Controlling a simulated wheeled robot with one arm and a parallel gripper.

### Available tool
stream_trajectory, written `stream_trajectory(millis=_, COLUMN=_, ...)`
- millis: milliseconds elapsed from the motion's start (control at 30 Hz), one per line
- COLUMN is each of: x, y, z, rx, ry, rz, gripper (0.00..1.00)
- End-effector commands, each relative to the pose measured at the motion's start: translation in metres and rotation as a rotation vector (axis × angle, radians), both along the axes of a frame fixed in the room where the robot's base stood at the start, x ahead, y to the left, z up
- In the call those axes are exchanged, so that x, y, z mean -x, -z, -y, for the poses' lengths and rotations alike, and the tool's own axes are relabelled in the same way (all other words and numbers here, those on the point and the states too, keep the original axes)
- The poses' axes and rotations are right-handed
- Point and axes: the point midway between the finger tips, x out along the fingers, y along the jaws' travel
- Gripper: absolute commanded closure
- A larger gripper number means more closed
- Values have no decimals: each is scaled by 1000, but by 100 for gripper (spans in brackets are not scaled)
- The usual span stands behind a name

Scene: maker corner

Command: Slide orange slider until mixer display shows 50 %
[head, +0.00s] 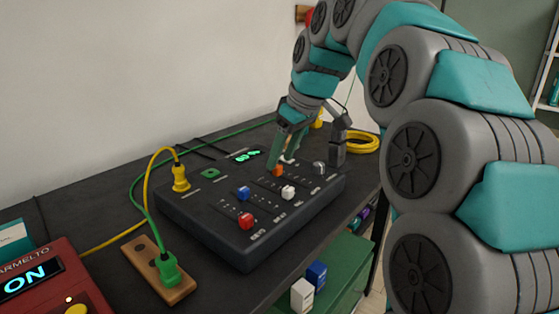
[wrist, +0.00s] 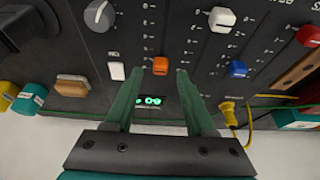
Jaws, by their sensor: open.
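The dark mixer (head: 235,235) lies on the bench in the head view, with several coloured slider caps on its sloped top. The orange slider (head: 278,170) is near the mixer's middle, right at my gripper (head: 284,158). In the wrist view the orange slider (wrist: 160,66) sits between the fingertips of my gripper (wrist: 160,72), with a gap on each side. My gripper is open and points down at the panel. The mixer display (head: 246,155) glows green; it also shows in the wrist view (wrist: 150,101), upside down. Its digits are too small to read surely.
A silver knob (head: 319,168) is on the mixer's right. A yellow plug (head: 181,178) and cables rise at the mixer's left. A red device (head: 40,270) reads ON.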

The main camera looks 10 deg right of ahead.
Motion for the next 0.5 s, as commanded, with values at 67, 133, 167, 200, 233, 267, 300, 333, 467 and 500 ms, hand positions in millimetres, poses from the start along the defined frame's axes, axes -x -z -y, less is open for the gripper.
stream_trajectory(millis=67, x=-2, y=8, z=-2, rx=0, ry=-1, rz=-4, gripper=45)
stream_trajectory(millis=133, x=-4, y=14, z=-4, rx=0, ry=-1, rz=-5, gripper=45)
stream_trajectory(millis=167, x=-4, y=16, z=-4, rx=0, ry=-1, rz=-4, gripper=45)
stream_trajectory(millis=200, x=-5, y=18, z=-4, rx=0, ry=-1, rz=-4, gripper=45)
stream_trajectory(millis=233, x=-6, y=19, z=-5, rx=0, ry=-1, rz=-3, gripper=45)
stream_trajectory(millis=267, x=-6, y=19, z=-5, rx=0, ry=-1, rz=-3, gripper=45)
stream_trajectory(millis=300, x=-6, y=20, z=-5, rx=-1, ry=-1, rz=-2, gripper=45)
stream_trajectory(millis=333, x=-6, y=20, z=-5, rx=0, ry=0, rz=-1, gripper=45)
stream_trajectory(millis=467, x=-7, y=20, z=-5, rx=0, ry=0, rz=-1, gripper=45)
stream_trajectory(millis=500, x=-7, y=20, z=-5, rx=0, ry=0, rz=-1, gripper=45)
